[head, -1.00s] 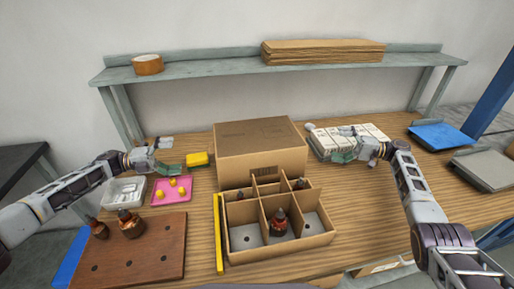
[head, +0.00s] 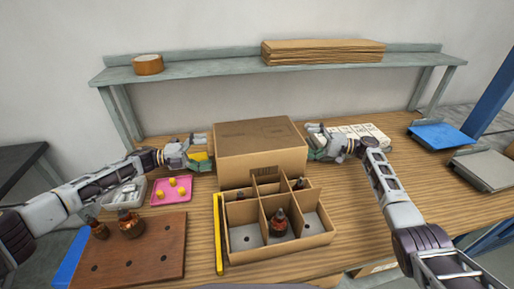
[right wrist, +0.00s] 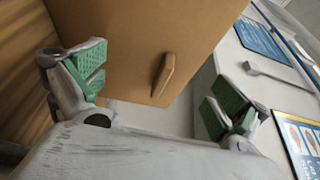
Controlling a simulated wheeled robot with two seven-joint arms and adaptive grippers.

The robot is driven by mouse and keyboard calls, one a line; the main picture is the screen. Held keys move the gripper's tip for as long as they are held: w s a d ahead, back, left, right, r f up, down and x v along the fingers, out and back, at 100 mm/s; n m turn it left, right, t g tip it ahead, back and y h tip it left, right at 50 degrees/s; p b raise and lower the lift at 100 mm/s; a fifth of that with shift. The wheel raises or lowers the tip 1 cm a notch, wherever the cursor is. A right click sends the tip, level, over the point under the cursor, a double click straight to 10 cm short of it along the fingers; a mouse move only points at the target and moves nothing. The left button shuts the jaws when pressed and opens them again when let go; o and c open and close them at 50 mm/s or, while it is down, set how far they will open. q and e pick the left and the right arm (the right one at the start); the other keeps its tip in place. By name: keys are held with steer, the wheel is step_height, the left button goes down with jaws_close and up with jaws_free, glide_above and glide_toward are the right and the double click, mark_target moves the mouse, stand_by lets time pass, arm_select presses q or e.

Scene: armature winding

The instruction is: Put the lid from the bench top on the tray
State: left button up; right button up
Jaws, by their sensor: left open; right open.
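The lid (head: 258,134) is a closed-topped brown cardboard box on the bench top, directly behind the tray. The tray (head: 283,248) is an open cardboard box with dividers; armatures stand in some compartments. My left gripper (head: 205,148) is open at the lid's left side. My right gripper (head: 316,141) is open at its right side. In the right wrist view, the lid's side wall (right wrist: 125,35) with an oblong hand slot lies ahead of my open right gripper (right wrist: 155,92). Whether the fingers touch the lid cannot be told.
A yellow bar (head: 219,235) lies left of the tray. A wooden board (head: 130,255) with armatures, a pink plate (head: 172,190) and a white tray (head: 122,192) are at left. White boxes (head: 370,133) stand behind my right gripper. A shelf (head: 220,66) spans the back.

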arm_select(q)
steer(key=shift+w+d, duration=0.15)
steer(key=shift+d, duration=0.5)
arm_select(e)
steer(key=shift+w+a, duration=0.15)
steer(key=shift+a, duration=0.55)
